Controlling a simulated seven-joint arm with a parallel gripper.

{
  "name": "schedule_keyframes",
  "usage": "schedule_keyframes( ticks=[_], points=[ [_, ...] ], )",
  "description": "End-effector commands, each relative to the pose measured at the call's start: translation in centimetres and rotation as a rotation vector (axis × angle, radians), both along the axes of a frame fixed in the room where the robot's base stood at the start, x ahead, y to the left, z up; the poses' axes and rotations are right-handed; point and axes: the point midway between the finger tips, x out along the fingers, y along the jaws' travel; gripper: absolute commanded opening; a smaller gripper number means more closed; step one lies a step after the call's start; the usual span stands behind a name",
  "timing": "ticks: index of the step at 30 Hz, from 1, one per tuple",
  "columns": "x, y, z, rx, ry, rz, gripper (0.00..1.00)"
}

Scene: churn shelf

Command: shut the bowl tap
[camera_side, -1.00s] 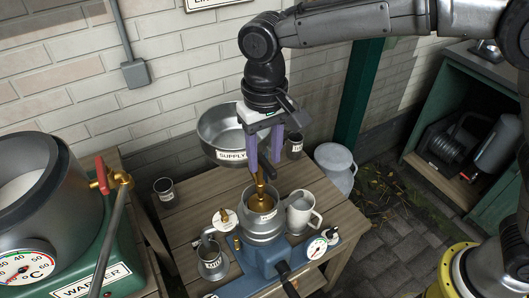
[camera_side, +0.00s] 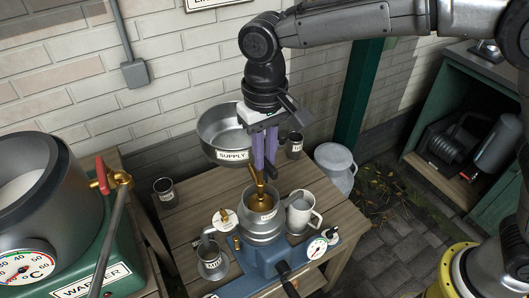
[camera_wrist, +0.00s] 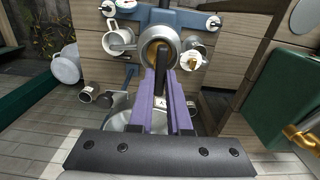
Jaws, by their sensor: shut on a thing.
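The supply bowl (camera_side: 222,135) is a grey metal bowl labelled SUPPLY, in front of the brick wall; it also shows in the wrist view (camera_wrist: 118,122), partly behind my fingers. My gripper (camera_side: 265,168) points down beside the bowl's right side, with its purple fingers close together. In the wrist view my gripper (camera_wrist: 162,85) is shut on a dark narrow bar, which I take to be the handle of the bowl tap (camera_wrist: 164,62). The tap's body is mostly hidden. Below the fingertips is a brass piece (camera_side: 259,200) in the separator's round metal top (camera_side: 263,224).
The blue separator base (camera_side: 265,262) stands on a wooden table (camera_side: 190,225). A metal jug (camera_side: 299,215) stands to its right and a small can (camera_side: 213,262) to its left. The warmer (camera_side: 95,285) with a pot is at left. A milk can (camera_side: 335,165) stands beyond the table.

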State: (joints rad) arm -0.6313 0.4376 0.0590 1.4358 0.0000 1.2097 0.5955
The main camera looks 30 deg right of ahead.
Motion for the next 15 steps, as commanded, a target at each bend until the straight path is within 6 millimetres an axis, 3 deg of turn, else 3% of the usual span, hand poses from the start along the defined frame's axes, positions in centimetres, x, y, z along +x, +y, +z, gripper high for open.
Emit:
schedule_keyframes(
  ticks=[15],
  points=[
    [0.19,-0.7,0.15,0.001,-0.003,0.386,0.0]
  ],
)
